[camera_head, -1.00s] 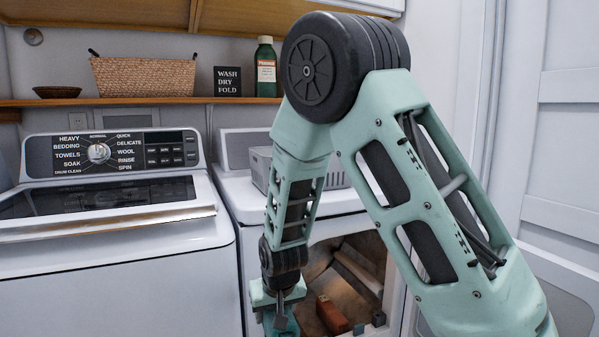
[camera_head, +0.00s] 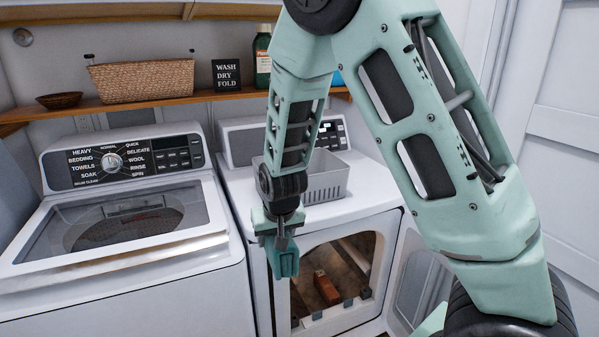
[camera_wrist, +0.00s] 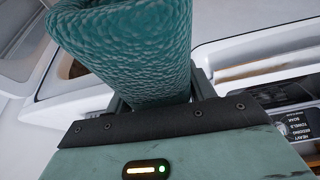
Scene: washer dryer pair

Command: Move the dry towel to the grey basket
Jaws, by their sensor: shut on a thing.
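My gripper (camera_head: 284,246) is shut on a rolled teal towel (camera_head: 287,264), which hangs below it in front of the dryer, at the left edge of the open doorway. In the wrist view the textured towel (camera_wrist: 130,45) fills the upper middle, between the fingers of my gripper (camera_wrist: 160,98). The grey basket (camera_head: 328,186) stands on top of the dryer (camera_head: 235,180), behind and above the towel. My arm hides the basket's left part. What is in the basket cannot be seen.
The dryer door (camera_head: 418,275) stands open to the right. An orange-brown block-like thing (camera_head: 327,288) lies inside the drum. The washer (camera_head: 120,275) is on the left. A shelf (camera_head: 150,103) above holds a woven basket (camera_head: 142,80), a sign and a green bottle.

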